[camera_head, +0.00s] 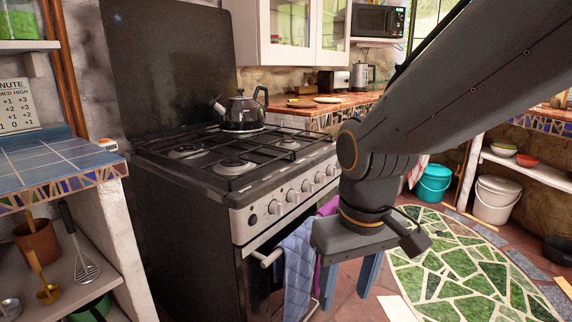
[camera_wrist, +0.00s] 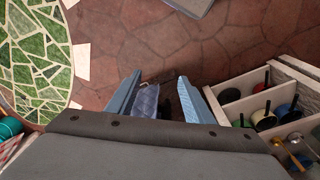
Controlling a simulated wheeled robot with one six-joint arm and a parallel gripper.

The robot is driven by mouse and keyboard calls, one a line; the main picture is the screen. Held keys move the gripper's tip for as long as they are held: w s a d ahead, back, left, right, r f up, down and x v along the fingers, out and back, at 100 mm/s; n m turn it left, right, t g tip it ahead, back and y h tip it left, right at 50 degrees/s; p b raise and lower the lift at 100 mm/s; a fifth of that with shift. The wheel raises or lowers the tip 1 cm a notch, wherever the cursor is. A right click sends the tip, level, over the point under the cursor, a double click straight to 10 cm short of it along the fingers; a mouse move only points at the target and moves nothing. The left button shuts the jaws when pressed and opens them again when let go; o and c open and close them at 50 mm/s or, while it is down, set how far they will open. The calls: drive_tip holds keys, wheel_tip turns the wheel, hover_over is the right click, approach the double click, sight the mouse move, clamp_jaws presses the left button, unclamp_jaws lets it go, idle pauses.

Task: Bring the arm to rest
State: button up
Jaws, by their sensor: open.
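My gripper (camera_head: 355,284) hangs at the end of my arm in front of the stove, pointing down, its two blue fingers apart. Nothing shows between the fingers in the head view. In the wrist view my gripper (camera_wrist: 158,92) is open over the floor, with a blue oven cloth (camera_wrist: 146,100) seen below and beyond the fingers. In the head view the blue quilted cloth (camera_head: 296,262) hangs on the oven handle, just left of my gripper. I cannot tell the exact gap between them.
The stove (camera_head: 228,175) bears a dark kettle (camera_head: 241,112). A tiled counter (camera_head: 55,165) with shelves stands at the left. Teal (camera_head: 433,183) and white (camera_head: 494,200) buckets stand at the right. The tiled floor (camera_wrist: 200,50) is mostly clear, with a green mosaic patch (camera_head: 465,270).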

drive_tip(key=s+g, duration=0.1)
drive_tip(key=s, duration=0.5)
drive_tip(key=d+r+m+p, duration=0.3)
drive_tip(key=d+r+p, duration=0.6)
drive_tip(key=p, duration=1.1)
wheel_tip(320, 180, up, 2)
drive_tip(key=shift+w+d+r+m+p, duration=0.2)
drive_tip(key=shift+w+r+m+p, duration=0.05)
drive_tip(key=shift+w+m+p, duration=0.1)
